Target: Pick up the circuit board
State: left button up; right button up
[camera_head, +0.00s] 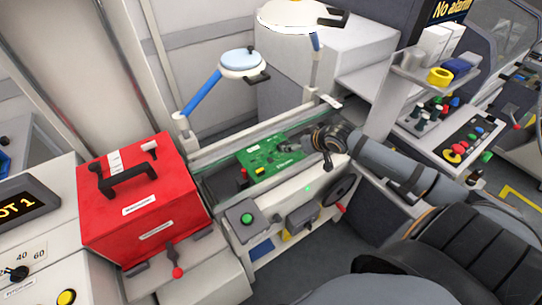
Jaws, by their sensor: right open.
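The green circuit board (272,158) lies flat in the rail channel of the feeder trolley (212,191), between the long side rails. Small red, yellow and white parts show on its left end. My right gripper (312,144) comes in from the right and is at the board's right end. Its dark fingers are small in the picture, and I cannot tell whether they touch the board. The right end of the board is partly hidden by the gripper. My left gripper is not in view.
A red box (138,205) with a black handle stands left of the channel. A blue-armed lamp (242,62) rises behind the board, with a second lamp (299,15) farther back. A button panel (458,140) is at the right. Grey floor shows in front.

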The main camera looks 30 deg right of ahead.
aim_at(285, 144)
jog(key=x, duration=0.3)
jog(key=shift+w+f, duration=0.25)
jog(key=shift+f, duration=0.05)
jog(key=shift+w+a+f, duration=0.15)
jog(key=shift+w+f, duration=0.05)
jog(key=shift+w, duration=0.05)
jog(key=shift+w+f, duration=0.25)
jog(key=x, duration=0.4)
jog(key=shift+w+d+f, duration=0.2)
jog(key=shift+d, duration=0.05)
jog(key=shift+s, duration=0.15)
jog(key=shift+c, duration=0.9)
jog(key=shift+r, duration=0.1)
grip_shut()
